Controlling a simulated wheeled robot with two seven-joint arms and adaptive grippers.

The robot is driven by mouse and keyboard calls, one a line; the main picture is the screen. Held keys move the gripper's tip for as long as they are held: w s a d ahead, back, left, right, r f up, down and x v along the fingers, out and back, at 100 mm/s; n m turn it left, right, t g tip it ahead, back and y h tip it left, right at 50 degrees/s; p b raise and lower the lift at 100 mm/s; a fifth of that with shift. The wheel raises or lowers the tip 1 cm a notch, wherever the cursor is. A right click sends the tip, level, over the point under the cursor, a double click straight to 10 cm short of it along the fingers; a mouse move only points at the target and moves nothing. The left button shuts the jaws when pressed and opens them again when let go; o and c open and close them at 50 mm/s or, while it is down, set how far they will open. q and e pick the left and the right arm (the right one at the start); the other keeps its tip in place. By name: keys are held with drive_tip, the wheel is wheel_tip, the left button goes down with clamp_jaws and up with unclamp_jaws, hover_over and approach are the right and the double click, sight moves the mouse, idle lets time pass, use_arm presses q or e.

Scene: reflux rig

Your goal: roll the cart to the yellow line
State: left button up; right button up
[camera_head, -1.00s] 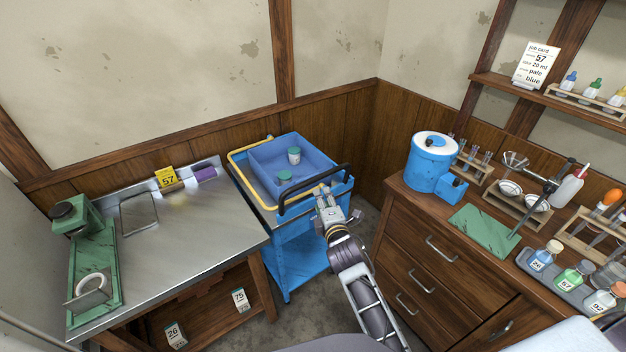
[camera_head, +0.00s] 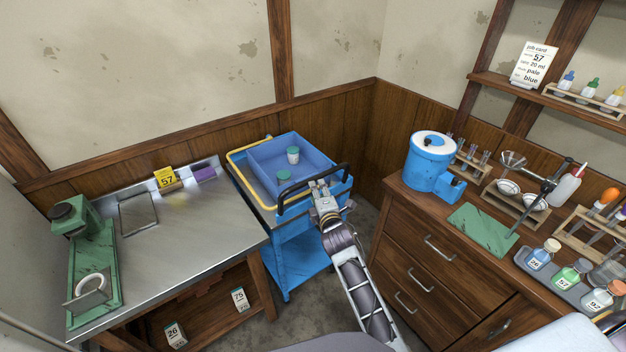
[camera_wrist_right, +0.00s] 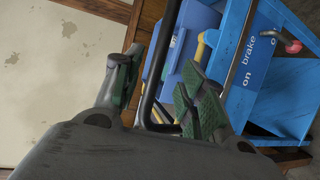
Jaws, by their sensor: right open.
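The blue cart (camera_head: 297,262) stands between the steel bench and the wooden drawers, a blue bin on its top. Its black push handle (camera_head: 294,192) faces me. My right gripper (camera_head: 318,184) is open at the handle; in the right wrist view the black bar (camera_wrist_right: 166,65) passes between its green-padded fingers (camera_wrist_right: 152,88). I cannot tell if either finger touches it. A red-tipped lever (camera_wrist_right: 292,47) sits by the "brake" label (camera_wrist_right: 259,48) on the cart. My left gripper is not in view. No yellow line shows on the visible floor.
The steel bench (camera_head: 190,235) is close on the cart's left. The wooden drawer cabinet (camera_head: 430,262) is on its right, with a strip of floor (camera_head: 335,268) between. Two capped jars (camera_head: 293,155) sit in the blue bin (camera_head: 262,160). Walls close in behind.

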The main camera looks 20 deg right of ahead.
sight(313, 179)
drive_tip(key=shift+w+d+f, duration=0.1)
drive_tip(key=shift+w+f, duration=0.15)
drive_tip(key=shift+w, duration=1.2)
drive_tip(key=shift+w+d+f, duration=0.1)
drive_tip(key=shift+w+f, duration=0.2)
drive_tip(key=shift+w, duration=1.2)
drive_tip(key=shift+w+f, duration=0.25)
drive_tip(key=shift+w, duration=1.2)
clamp_jaws()
